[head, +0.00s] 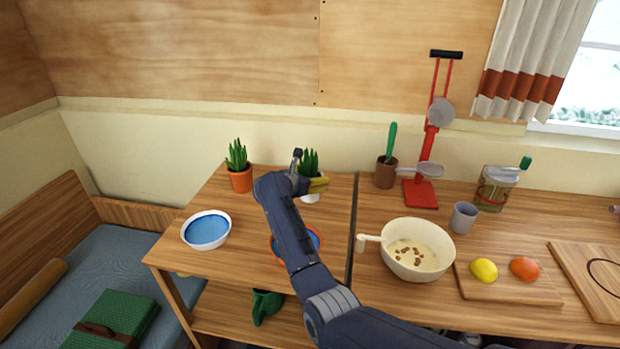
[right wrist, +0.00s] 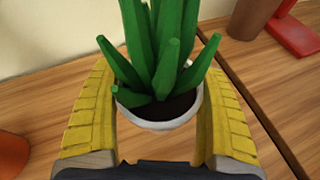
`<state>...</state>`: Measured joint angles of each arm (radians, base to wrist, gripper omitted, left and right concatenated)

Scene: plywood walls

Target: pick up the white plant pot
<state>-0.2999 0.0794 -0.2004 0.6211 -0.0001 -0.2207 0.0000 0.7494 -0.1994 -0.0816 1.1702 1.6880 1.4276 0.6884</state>
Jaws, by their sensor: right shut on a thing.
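The white plant pot (head: 310,197) with a green spiky plant stands toward the back of the left wooden table in the head view, partly hidden by my right arm. In the right wrist view the white pot (right wrist: 160,124) shows its rim and dark soil, with the green leaves rising from it. My right gripper (head: 318,185) has its yellow fingers on either side of the pot, and it is shut on the pot; the fingers also frame it in the right wrist view (right wrist: 158,118). I cannot tell whether the pot is clear of the table. My left gripper is not in view.
An orange plant pot (head: 241,181) stands to the left, and a blue-and-white bowl (head: 206,230) is nearer the front. An orange-rimmed blue bowl (head: 313,238) is partly under my arm. A brown pot (head: 385,173) and a red stand (head: 420,194) are on the right.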

